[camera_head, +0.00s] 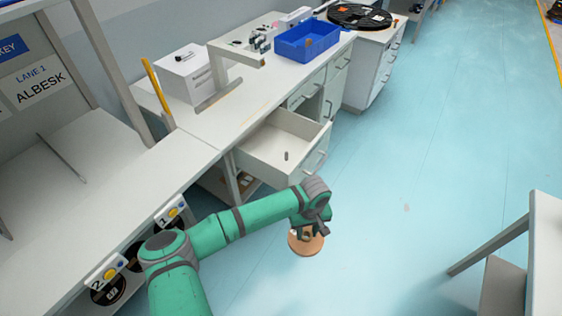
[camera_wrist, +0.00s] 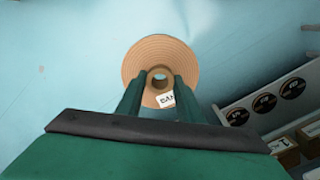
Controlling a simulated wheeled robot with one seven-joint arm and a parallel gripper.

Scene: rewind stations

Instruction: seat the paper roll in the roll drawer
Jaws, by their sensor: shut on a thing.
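My gripper (camera_head: 311,231) is shut on the paper roll (camera_head: 306,246), a flat tan disc with a hole in its middle. The roll hangs over the blue floor, in front of the drawer and apart from it. In the wrist view the roll (camera_wrist: 150,62) shows between the two green fingers (camera_wrist: 158,92), with a white label near its hole. The roll drawer (camera_head: 262,147) is pulled open from the white counter. A short upright peg (camera_head: 286,156) stands in the drawer, and no roll is on it.
A blue bin (camera_head: 307,40), a white box (camera_head: 188,72) and a black reel (camera_head: 360,16) stand on the counters. A white table frame (camera_head: 528,255) stands at the right. The floor between is clear.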

